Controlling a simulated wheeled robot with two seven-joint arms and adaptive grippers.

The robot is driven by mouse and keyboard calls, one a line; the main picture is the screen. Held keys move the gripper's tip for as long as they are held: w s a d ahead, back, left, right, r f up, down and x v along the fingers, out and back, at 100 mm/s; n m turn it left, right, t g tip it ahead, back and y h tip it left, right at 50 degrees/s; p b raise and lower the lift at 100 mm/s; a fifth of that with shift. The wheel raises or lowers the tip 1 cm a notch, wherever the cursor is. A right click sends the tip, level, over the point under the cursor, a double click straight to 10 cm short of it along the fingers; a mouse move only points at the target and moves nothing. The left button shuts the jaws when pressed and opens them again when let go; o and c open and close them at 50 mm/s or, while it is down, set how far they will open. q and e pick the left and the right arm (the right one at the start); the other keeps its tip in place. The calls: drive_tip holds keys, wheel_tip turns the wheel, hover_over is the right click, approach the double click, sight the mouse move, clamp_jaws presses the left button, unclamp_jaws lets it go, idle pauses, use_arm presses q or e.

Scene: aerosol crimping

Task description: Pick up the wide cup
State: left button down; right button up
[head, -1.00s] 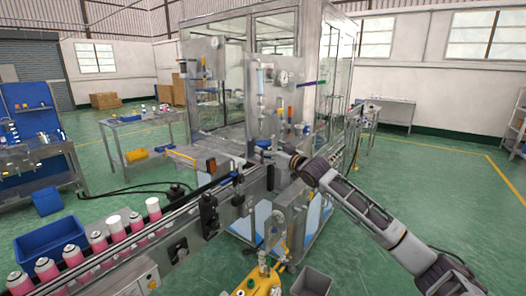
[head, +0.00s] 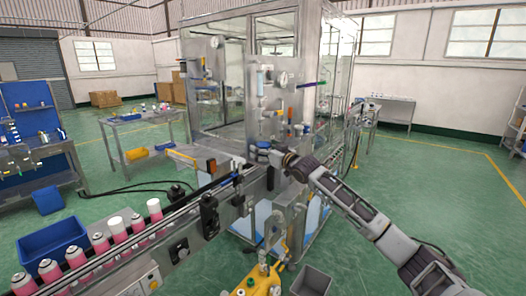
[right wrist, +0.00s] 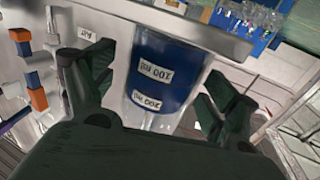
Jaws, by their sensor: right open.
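In the right wrist view, a clear cup with a wide blue band (right wrist: 165,72) and white labels is in the middle, below a pale metal edge. My right gripper (right wrist: 160,88) is open, with one dark finger on each side of the cup and visible gaps between. In the head view, my right gripper (head: 275,154) is at the front of the metal machine, beside a small blue shape (head: 263,144) that seems to be the cup. The fingers are too small there to make out. My left gripper is not in view.
The glass-walled machine (head: 232,72) stands behind the gripper, with gauges and fittings on its front. A conveyor (head: 195,215) carries pink-and-white cans on the left. A grey bin (head: 311,281) and yellow equipment (head: 258,283) stand below. The floor at right is open.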

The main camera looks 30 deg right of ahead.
drive_tip(key=shift+w, duration=0.6)
drive_tip(key=c, duration=1.2)
drive_tip(key=shift+c, duration=0.3)
drive_tip(key=shift+r, duration=0.15)
